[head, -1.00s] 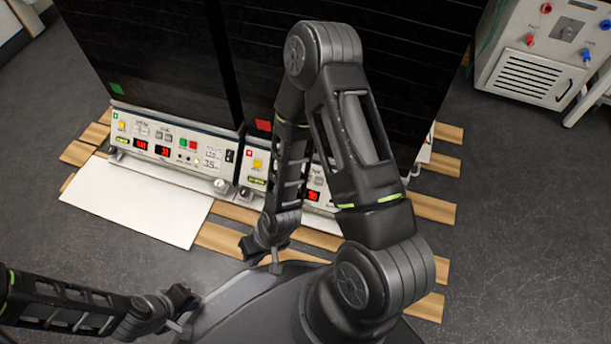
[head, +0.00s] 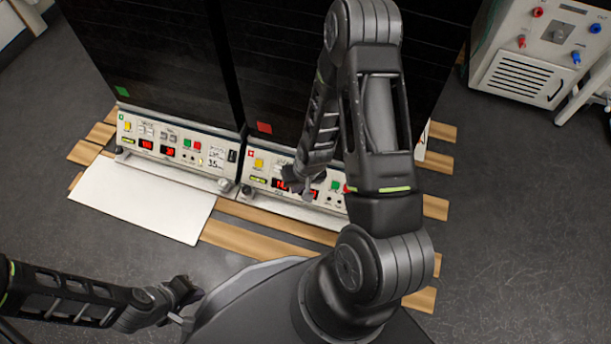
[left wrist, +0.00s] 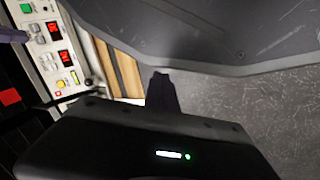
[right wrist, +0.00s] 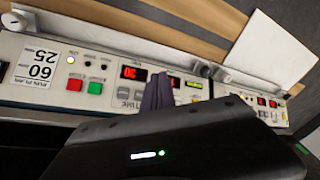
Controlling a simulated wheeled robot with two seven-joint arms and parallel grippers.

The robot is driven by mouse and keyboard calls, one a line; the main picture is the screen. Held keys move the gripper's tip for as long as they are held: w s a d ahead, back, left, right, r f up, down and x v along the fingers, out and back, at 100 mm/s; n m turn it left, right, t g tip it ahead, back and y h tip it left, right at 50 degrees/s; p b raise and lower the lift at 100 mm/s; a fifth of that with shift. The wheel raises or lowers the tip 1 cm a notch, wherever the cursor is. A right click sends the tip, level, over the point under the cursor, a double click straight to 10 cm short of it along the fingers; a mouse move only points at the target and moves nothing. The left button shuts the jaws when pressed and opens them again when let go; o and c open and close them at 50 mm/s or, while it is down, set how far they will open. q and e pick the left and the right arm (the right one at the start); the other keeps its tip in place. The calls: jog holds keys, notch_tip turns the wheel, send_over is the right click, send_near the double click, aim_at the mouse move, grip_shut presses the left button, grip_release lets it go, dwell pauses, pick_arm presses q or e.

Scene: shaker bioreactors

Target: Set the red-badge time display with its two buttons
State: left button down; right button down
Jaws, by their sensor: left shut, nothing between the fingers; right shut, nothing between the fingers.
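The red-badge unit has a red square (head: 264,127) on its dark door and a pale control panel (head: 333,203) below. In the right wrist view the panel is upside down. There the time display (right wrist: 133,72) glows red, with two small grey buttons (right wrist: 130,94) beside its label. I cannot read its digits surely. My right gripper (head: 303,190) is shut and empty, in front of this panel. In the right wrist view its fingertips (right wrist: 160,84) overlap the space between the two displays; I cannot tell if they touch. My left gripper (head: 183,318) is shut and empty, low at left, away from the panel.
The green-badge unit with a similar panel (head: 165,142) stands at the left. A white board (head: 140,198) lies before it on wooden slats (head: 260,239). Green (right wrist: 94,88) and red (right wrist: 74,85) buttons sit near the time display. A white machine (head: 535,60) stands at back right.

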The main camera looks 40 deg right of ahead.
jog(key=w+d+f+b, duration=0.2)
jog(key=d+f+b, duration=0.1)
jog(key=w+d+f+b, duration=0.1)
jog(key=f+b, duration=0.1)
jog(key=shift+d+f, duration=0.25)
jog(key=shift+d, duration=0.05)
jog(key=shift+w+d+f+b, duration=0.2)
jog(key=shift+w+d+b, duration=0.2)
jog(key=shift+b, duration=0.15)
jog(key=shift+f, duration=0.1)
dwell(1.6)
jog(key=shift+w+d+f+b, duration=0.1)
jog(key=shift+d+f+b, duration=0.15)
jog(key=shift+b, duration=0.1)
jog(key=shift+w+d+f+b, duration=0.2)
jog(key=shift+b, duration=0.15)
dwell(0.6)
dwell(0.3)
jog(key=shift+s+a+r+p, duration=0.35)
jog(key=shift+a+r+p, duration=0.1)
jog(key=shift+r+p, duration=0.15)
